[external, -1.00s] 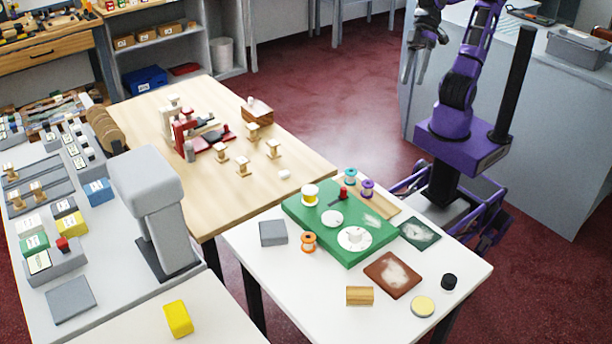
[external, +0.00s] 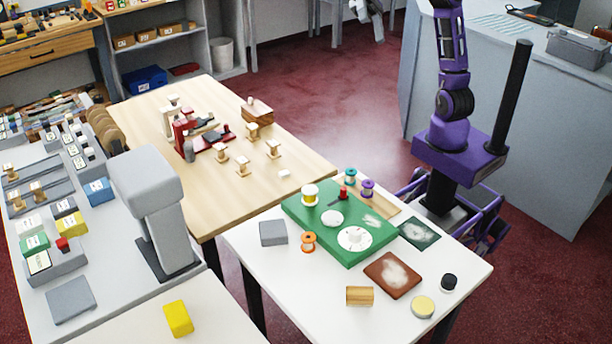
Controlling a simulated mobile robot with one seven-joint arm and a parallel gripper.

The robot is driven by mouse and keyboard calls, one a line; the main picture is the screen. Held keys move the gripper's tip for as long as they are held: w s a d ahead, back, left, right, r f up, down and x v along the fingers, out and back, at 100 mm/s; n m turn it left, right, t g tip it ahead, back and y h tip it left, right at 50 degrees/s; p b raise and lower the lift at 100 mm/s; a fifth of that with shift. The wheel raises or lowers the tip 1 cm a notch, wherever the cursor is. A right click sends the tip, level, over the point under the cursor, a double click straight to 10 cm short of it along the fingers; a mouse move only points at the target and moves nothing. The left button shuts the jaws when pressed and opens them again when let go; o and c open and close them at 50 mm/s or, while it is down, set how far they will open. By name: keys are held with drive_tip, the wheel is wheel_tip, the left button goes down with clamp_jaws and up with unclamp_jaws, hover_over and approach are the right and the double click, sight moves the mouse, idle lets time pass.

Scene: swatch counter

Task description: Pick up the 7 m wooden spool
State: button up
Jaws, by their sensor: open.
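Several small wooden spools stand on the light wooden table: one at the left (external: 220,152), one nearer the front (external: 242,166), and one at the right (external: 272,149). More wooden spools (external: 36,192) sit on grey racks at the far left. Length markings are too small to read, so I cannot tell which spool is the 7 m one. My gripper (external: 379,36) is partly in view at the top edge, open, apart from the spools, beyond the tables in the picture. My forearm is cut off by the frame.
A red device (external: 185,138) and a wooden block (external: 257,112) stand on the spool table. The white table holds a green board (external: 350,252) with coloured thread spools. A grey post-like machine (external: 155,210) stands at the left. Red floor is free behind the tables.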

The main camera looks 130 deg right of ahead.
drive_tip(key=w+a+r+n, duration=0.15)
drive_tip(key=a+r, duration=0.35)
drive_tip(key=a, duration=0.7)
drive_tip(key=w+d+f+n+t+h+b, duration=0.1)
drive_tip(key=w+d+f+n+h, duration=0.2)
drive_tip(key=w+d+f, duration=0.35)
drive_tip(key=w+d+f+n+t+h, duration=0.15)
drive_tip(key=w+d+f+n, duration=0.25)
drive_tip(key=d+f, duration=0.55)
drive_tip(key=w+d+f+n+g+h, duration=0.1)
drive_tip(key=d+f+n+h, duration=0.1)
drive_tip(key=d+f, duration=0.75)
drive_tip(key=n+h+b, duration=0.2)
drive_tip(key=n+h, duration=0.1)
approach(253, 131)
drive_tip(key=w+a+r, duration=1)
drive_tip(key=a, duration=0.3)
drive_tip(key=s+d+f+n+t+h, duration=0.1)
drive_tip(key=s+d+f, duration=0.4)
drive_tip(key=s+d, duration=0.3)
drive_tip(key=s+d+f+n+t+h, duration=0.15)
drive_tip(key=s+d+f, duration=0.4)
drive_tip(key=s, duration=0.55)
drive_tip(key=shift+m, duration=0.4)
drive_tip(key=x, duration=1.7)
drive_tip(key=shift+w+a, duration=0.2)
clamp_jaws()
